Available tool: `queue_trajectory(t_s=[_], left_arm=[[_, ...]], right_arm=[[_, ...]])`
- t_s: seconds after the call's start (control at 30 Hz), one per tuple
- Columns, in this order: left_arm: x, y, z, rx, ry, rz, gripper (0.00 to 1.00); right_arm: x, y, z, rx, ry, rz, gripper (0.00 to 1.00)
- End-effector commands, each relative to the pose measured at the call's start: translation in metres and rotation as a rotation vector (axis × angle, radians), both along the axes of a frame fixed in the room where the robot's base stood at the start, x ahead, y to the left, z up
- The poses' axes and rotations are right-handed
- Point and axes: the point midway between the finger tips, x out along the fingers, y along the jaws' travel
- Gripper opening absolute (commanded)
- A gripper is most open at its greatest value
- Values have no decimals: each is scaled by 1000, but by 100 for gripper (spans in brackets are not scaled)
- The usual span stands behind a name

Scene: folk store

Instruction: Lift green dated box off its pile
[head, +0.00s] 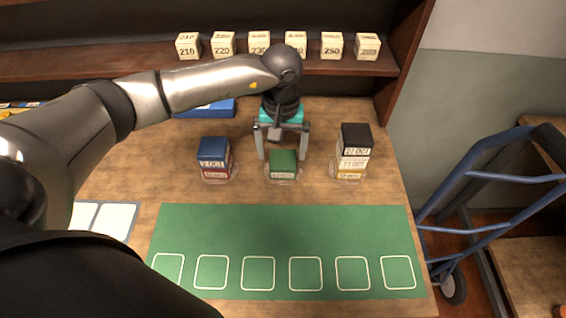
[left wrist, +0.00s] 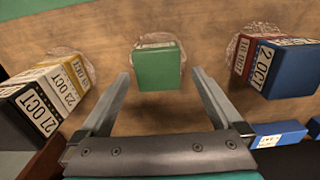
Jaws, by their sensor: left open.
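The green dated box (head: 283,160) stands in the middle of three positions on the wooden table, in a clear holder. It also shows in the left wrist view (left wrist: 158,68), with a pale label strip along its far edge. I cannot tell whether another box lies under it. My left gripper (head: 282,156) is open and points down at the green box. In the left wrist view its fingers (left wrist: 160,74) lie to either side of the box, with gaps, and nothing is held. My right gripper is not in view.
A blue box (head: 213,148) on a red one stands left; a black box (head: 356,136) tops a pile at right. A green mat (head: 280,235) with several white outlines lies in front, empty. A shelf (head: 130,65) with numbered blocks is behind. A blue hand truck (head: 480,175) stands right.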

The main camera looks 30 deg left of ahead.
Motion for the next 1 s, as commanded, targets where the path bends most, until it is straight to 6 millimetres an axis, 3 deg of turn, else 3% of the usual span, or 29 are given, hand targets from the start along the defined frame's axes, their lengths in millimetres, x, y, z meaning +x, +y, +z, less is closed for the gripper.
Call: queue_trajectory(t_s=[0.2, 0.5, 1.0], left_arm=[[0, -3, -32, -1, 3, 0, 100], [0, -3, -36, -1, 0, -1, 100], [0, -3, -36, -1, 0, -1, 45]], right_arm=[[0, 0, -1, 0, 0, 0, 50], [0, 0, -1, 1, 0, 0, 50], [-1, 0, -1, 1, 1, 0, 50]])
